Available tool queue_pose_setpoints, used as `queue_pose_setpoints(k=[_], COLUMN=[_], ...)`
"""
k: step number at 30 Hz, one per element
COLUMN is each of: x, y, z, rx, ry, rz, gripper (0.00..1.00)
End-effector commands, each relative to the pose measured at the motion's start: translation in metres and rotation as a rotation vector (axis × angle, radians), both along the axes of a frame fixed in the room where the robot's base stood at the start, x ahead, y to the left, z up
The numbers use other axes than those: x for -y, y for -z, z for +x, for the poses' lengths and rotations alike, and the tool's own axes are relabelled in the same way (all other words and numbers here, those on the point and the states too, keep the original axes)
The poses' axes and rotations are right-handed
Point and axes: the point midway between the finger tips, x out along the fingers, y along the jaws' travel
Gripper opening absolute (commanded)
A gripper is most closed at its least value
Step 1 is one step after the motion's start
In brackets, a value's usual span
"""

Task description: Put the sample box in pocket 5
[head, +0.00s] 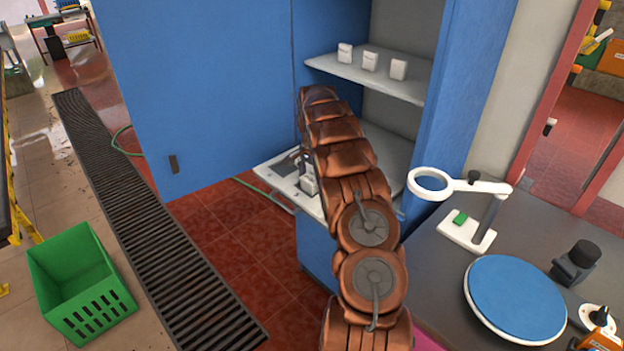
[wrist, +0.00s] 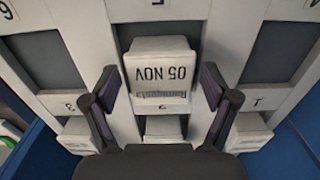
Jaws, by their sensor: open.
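In the wrist view, a white sample box (wrist: 160,72) with an upside-down "05 NOV" label stands between the two spread fingers of my open gripper (wrist: 160,88). Dark gaps show beside the box, between it and each finger. It stands over the middle column of a pale tray (wrist: 110,12) with dark recessed pockets and upside-down numbers. A 2 is just below the box, and the number at the top middle is cut off. I cannot tell how deep the box sits. In the head view, my arm hides most of the tray (head: 272,170) and the gripper; a white box (head: 309,186) shows beside the arm.
Three white boxes (head: 370,61) stand on the cabinet's upper shelf (head: 345,71). More white boxes (wrist: 250,130) sit at the tray's lower edge in the wrist view. A blue cabinet door (head: 210,90) stands open at left. A magnifier (head: 432,182) stands on the counter at right.

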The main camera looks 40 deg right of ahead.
Motion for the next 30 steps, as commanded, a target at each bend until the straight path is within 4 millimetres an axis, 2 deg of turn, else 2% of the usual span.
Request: queue_pose_setpoints(k=[13,24,30], x=[0.000,0.001,0.000], y=[-0.067,-0.101,-0.112], z=[0.002,0.002,0.001], rx=[0.006,0.004,0.002], ry=[-0.002,-0.001,-0.001], rz=[-0.004,-0.003,-0.001], gripper=[0.86,0.86,0.86])
